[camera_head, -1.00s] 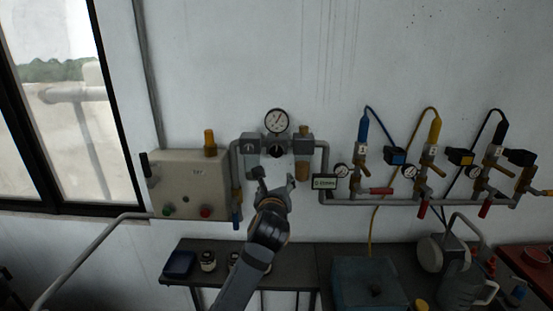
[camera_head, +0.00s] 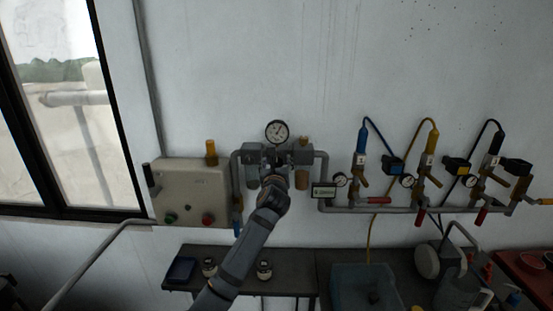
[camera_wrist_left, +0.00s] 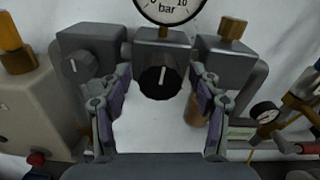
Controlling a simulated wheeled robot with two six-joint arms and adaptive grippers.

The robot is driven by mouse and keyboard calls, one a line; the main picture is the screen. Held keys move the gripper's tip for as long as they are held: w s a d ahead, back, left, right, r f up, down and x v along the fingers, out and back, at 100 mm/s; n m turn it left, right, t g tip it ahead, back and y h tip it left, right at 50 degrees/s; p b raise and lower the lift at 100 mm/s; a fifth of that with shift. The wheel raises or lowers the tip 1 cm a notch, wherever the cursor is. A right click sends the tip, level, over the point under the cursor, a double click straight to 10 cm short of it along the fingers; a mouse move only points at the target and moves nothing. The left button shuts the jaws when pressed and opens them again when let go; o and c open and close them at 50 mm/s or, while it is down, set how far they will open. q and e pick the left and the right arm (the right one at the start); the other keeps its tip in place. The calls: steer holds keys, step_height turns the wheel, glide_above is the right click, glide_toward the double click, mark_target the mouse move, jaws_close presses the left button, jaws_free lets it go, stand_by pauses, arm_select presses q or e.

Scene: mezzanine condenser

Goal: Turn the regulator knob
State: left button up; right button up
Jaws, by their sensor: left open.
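The black regulator knob (camera_wrist_left: 160,82) with a white pointer line sits below the round bar gauge (camera_wrist_left: 170,8) in the left wrist view. The line looks nearly upright, tilted slightly right. My left gripper (camera_wrist_left: 159,85) is open, with one finger on each side of the knob; I cannot tell whether they touch it. In the head view my left gripper (camera_head: 274,163) is in front of the regulator, hiding the knob. The gauge (camera_head: 277,132) shows above it. My right gripper is not in view.
A second, smaller knob (camera_wrist_left: 78,65) is on the block to the left. A beige control box (camera_head: 190,190) with buttons is further left. Pipes and valves (camera_head: 430,165) with coloured handles line the wall to the right. A dark bench (camera_head: 300,258) stands below.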

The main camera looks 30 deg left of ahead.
arm_select(q)
steer(key=c, duration=1.1)
steer(key=shift+n, duration=0.3)
